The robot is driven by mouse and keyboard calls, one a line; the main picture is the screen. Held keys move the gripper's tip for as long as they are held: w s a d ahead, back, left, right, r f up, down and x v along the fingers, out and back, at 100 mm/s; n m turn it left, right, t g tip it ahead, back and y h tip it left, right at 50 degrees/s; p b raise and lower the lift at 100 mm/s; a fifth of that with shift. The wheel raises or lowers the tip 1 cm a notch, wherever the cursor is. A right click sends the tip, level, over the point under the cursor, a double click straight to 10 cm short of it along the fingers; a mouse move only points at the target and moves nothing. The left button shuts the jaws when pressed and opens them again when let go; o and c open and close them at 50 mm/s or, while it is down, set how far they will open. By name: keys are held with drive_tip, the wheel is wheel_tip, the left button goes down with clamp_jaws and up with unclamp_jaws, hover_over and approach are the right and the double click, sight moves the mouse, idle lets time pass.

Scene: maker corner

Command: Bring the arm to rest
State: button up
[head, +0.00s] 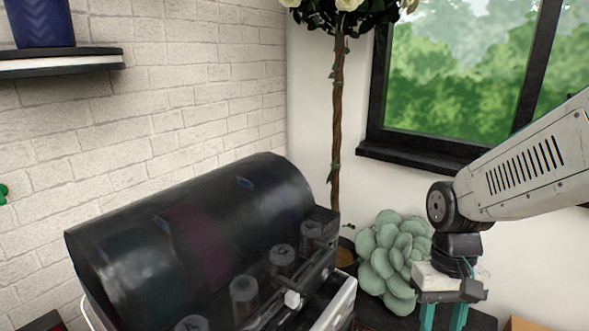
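My arm comes in from the right edge, and its wrist points down. My gripper (444,316) is at the lower right, with two teal fingers pointing down. The fingers stand apart with a gap between them, and I see nothing held in the part that shows. Their tips are at or below the bottom edge of the picture. The gripper is to the right of the pale green succulent (391,262) and in front of the white wall.
A large black rounded machine (190,235) with several knobs fills the lower left and middle. A flowering potted tree (338,120) stands behind it. A window (450,75) is at the upper right. A shelf (70,63) with a blue pot (42,22) is at the upper left.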

drive_tip(key=s+d+r+t, duration=0.1)
drive_tip(key=s+r+t, duration=0.3)
drive_tip(key=s+r, duration=0.5)
wheel_tip(320, 180, up, 3)
drive_tip(key=shift+s+d+f, duration=0.1)
drive_tip(key=shift+s+d, duration=0.2)
drive_tip(key=shift+d, duration=0.05)
idle(0.5)
